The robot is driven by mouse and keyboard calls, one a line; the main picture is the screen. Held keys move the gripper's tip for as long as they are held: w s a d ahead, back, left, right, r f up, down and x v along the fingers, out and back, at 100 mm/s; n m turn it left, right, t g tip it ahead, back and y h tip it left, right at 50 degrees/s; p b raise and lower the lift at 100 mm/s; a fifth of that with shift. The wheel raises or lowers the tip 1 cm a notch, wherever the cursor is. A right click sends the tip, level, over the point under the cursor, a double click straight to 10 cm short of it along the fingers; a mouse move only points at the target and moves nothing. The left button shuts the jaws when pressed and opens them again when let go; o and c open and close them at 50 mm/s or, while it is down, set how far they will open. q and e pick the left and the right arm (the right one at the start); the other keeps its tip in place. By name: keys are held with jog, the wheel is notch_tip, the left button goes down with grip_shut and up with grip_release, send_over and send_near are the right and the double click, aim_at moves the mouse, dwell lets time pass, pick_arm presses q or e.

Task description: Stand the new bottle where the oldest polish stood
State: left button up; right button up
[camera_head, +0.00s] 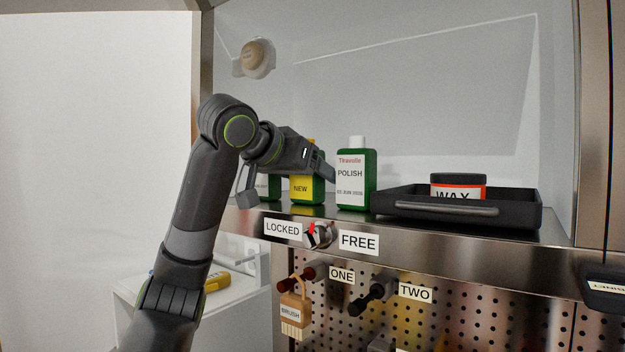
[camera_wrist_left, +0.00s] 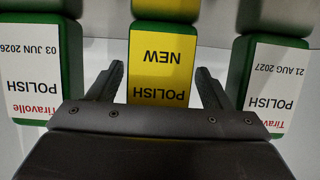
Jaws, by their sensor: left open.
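The new bottle, green with a yellow label reading NEW (camera_head: 301,189), stands on the steel shelf between two green polish bottles. The wrist view shows its yellow label (camera_wrist_left: 158,62) upside down. The polish on its right in the head view (camera_head: 355,180) reads JUN 2026; the wrist view shows it at the left (camera_wrist_left: 30,75) as 03 JUN 2026. The other polish, dated 21 AUG 2027 (camera_wrist_left: 272,80), is mostly hidden behind my arm in the head view (camera_head: 263,188). My left gripper (camera_wrist_left: 160,76) is open, its fingers on either side of the new bottle. My right gripper is out of view.
A black tray (camera_head: 520,212) holding a WAX tin (camera_head: 458,187) stands right of the bottles. Below the shelf are a LOCKED/FREE knob (camera_head: 318,236), pegs ONE (camera_head: 315,271) and TWO (camera_head: 378,292), and a hanging brush (camera_head: 291,314). A round fitting (camera_head: 258,58) is on the back wall.

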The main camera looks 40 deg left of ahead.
pick_arm(q)
jog(key=v, duration=0.8)
jog(key=shift+p+v, duration=0.4)
jog(key=shift+v, duration=0.6)
jog(key=shift+s+r, duration=0.1)
jog(key=shift+s, duration=0.2)
